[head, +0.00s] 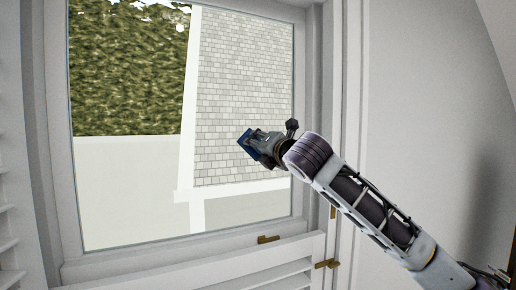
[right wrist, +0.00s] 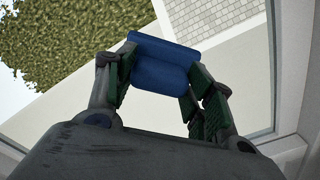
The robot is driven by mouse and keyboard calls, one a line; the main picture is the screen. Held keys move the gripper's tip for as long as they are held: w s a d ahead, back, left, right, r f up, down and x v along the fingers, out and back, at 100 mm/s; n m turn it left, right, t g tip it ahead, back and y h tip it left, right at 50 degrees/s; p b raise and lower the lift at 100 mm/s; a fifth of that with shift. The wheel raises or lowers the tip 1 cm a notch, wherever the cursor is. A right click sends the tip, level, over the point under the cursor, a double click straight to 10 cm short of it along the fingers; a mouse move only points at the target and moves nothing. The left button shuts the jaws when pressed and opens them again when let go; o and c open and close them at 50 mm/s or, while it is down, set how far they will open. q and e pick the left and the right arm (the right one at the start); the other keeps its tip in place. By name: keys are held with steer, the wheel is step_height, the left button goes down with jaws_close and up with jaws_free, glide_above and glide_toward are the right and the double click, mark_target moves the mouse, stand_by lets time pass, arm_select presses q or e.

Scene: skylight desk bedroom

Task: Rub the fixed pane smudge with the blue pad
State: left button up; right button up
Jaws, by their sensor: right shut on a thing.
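The blue pad (right wrist: 160,64) is held between the two fingers of my right gripper (right wrist: 160,82) in the right wrist view. In the head view the blue pad (head: 246,141) shows at the tip of my right gripper (head: 252,145), in front of the window pane (head: 130,185). I cannot tell whether the pad touches the glass. I see no smudge on the pane in either view; the gripper and pad may hide it. My left gripper is not in view.
A white window frame (head: 50,150) surrounds the pane. Brass catches (head: 268,239) sit on the lower frame. White louvred shutters (head: 265,278) stand below and at the far left. Through the glass are a hedge and a tiled surface. A plain wall (head: 440,110) lies at the right.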

steer(key=shift+w+d, duration=0.1)
steer(key=shift+d, duration=0.05)
steer(key=shift+w+d, duration=0.3)
steer(key=shift+d, duration=0.55)
steer(key=shift+w+d, duration=0.25)
steer(key=shift+d, duration=0.6)
steer(key=shift+s+a, duration=0.3)
steer(key=shift+a, duration=0.65)
steer(key=shift+s+a, duration=0.3)
steer(key=shift+a, duration=0.65)
steer(key=shift+a, duration=0.1)
steer(key=shift+s+a, duration=0.35)
steer(key=shift+a, duration=0.6)
steer(key=shift+s+a, duration=0.3)
steer(key=shift+a, duration=0.6)
steer(key=shift+a, duration=0.1)
steer(key=shift+s+a, duration=0.3)
steer(key=shift+a, duration=0.6)
steer(key=shift+s+a, duration=0.3)
steer(key=shift+a, duration=0.6)
